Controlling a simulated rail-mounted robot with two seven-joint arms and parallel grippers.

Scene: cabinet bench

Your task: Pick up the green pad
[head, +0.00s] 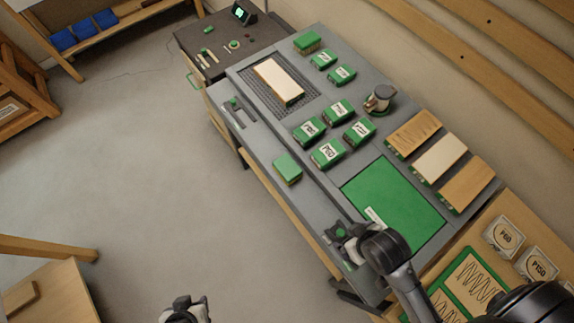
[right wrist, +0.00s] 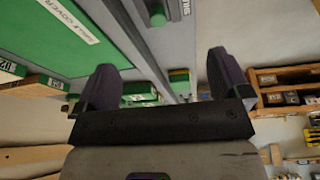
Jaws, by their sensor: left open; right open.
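The green pad (head: 287,169) is a small green block lying on the front ledge of the grey bench, beside the labelled blocks. My left gripper (head: 186,308) is at the bottom edge of the head view, over the floor, well away from the pad and empty. My right arm reaches over the near end of the bench by the green mat (head: 394,205); its gripper (head: 349,247) is partly hidden there. In the right wrist view the two dark fingers (right wrist: 165,85) are spread apart. A small green piece (right wrist: 179,75) shows beyond them; I cannot tell whether it is the pad.
Several green labelled blocks (head: 327,153) stand behind the pad. A green-knobbed fitting (head: 341,233) sits on the ledge near my right gripper. A grey tool (head: 380,98) and wooden-topped boards (head: 439,158) lie farther back. The floor left of the bench is clear.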

